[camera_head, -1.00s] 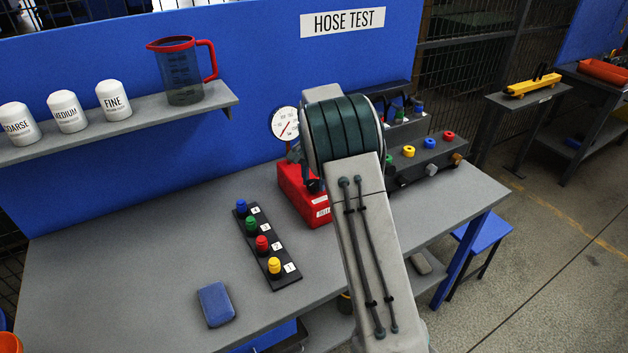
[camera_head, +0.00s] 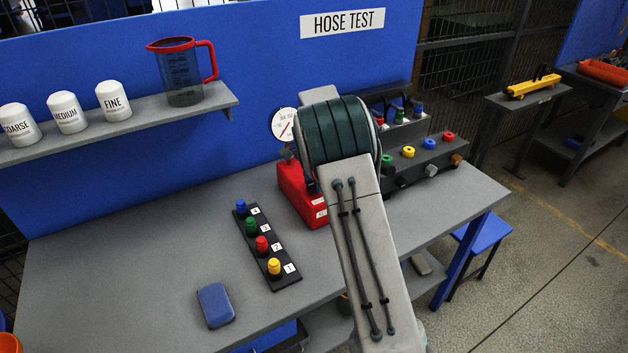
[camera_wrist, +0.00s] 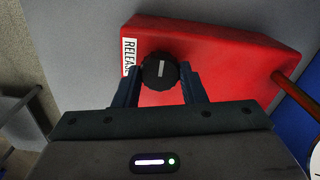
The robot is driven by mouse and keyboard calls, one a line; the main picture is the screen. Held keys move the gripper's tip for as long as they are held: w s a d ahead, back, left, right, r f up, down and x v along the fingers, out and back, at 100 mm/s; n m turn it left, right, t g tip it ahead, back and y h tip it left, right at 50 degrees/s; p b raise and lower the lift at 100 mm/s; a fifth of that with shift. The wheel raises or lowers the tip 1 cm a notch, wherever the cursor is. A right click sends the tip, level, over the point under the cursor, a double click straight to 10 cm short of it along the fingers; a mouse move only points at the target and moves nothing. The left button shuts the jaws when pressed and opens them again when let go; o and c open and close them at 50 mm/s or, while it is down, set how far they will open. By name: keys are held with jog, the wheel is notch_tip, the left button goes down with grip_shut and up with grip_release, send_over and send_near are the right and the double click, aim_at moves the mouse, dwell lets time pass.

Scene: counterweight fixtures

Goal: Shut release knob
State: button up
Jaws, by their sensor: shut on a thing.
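The release knob (camera_wrist: 160,71) is a round black ribbed knob with a pale line on its face. It sits on the side of a red box (camera_wrist: 225,52), beside a white label reading "RELEAS". In the wrist view my gripper (camera_wrist: 160,78) has one finger on each side of the knob and is shut on it. The pale line runs roughly up and down in that view. In the head view the red box (camera_head: 296,190) stands on the bench, and my arm hides the knob and my gripper.
A round gauge (camera_head: 284,124) stands above the red box. A black strip (camera_head: 262,238) with several coloured plugs and a blue pad (camera_head: 215,305) lie on the grey bench (camera_head: 130,260). A grey block (camera_head: 430,160) with coloured ports is at the right. The bench's left part is clear.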

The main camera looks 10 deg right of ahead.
jog(key=shift+r, duration=0.1)
jog(key=o, duration=1)
notch_tip(320, 180, up, 14)
jog(key=b, duration=0.1)
